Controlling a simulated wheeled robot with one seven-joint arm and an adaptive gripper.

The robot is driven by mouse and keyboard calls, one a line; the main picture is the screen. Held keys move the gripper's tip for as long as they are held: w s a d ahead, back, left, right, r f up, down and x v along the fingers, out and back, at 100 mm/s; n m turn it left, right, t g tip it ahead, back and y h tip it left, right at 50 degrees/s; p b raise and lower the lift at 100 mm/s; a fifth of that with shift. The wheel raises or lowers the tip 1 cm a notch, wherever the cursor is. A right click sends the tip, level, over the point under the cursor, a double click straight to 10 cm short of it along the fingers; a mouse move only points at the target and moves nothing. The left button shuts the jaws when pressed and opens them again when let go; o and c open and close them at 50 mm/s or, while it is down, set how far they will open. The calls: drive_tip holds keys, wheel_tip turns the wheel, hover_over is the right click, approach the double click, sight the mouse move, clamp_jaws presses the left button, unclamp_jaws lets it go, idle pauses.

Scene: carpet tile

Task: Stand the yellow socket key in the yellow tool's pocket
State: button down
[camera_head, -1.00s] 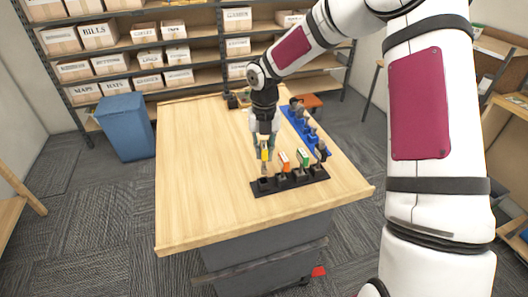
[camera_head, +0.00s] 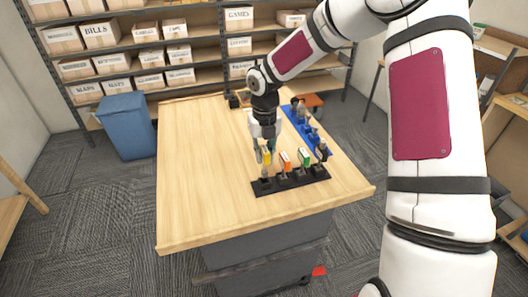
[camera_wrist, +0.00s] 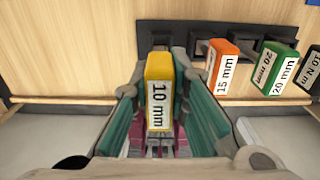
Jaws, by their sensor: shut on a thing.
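The yellow socket key (camera_head: 266,158), its handle marked "10 mm", is upright between the fingers of my gripper (camera_head: 265,150). In the wrist view, the green finger pads of my gripper (camera_wrist: 160,95) lie on both sides of the yellow handle (camera_wrist: 159,92). The black rack (camera_head: 290,183) stands near the front right of the table, and the key is over its left-end pocket (camera_head: 264,184). The key's lower end reaches down to this pocket; how deep it sits cannot be told. In the wrist view the handle hides most of that pocket.
In the same rack stand an orange key (camera_head: 285,160) marked "15 mm", a green key (camera_head: 304,158) marked "20 mm", and a black-handled tool (camera_head: 322,151). A blue rack (camera_head: 318,141) with several tools lies behind. The left of the wooden table (camera_head: 200,170) is clear.

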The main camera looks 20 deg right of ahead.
drive_tip(key=shift+f+b, duration=0.45)
drive_tip(key=shift+f, duration=1.85)
drive_tip(key=c, duration=1.5)
unclamp_jaws()
drive_tip(key=shift+o, duration=0.2)
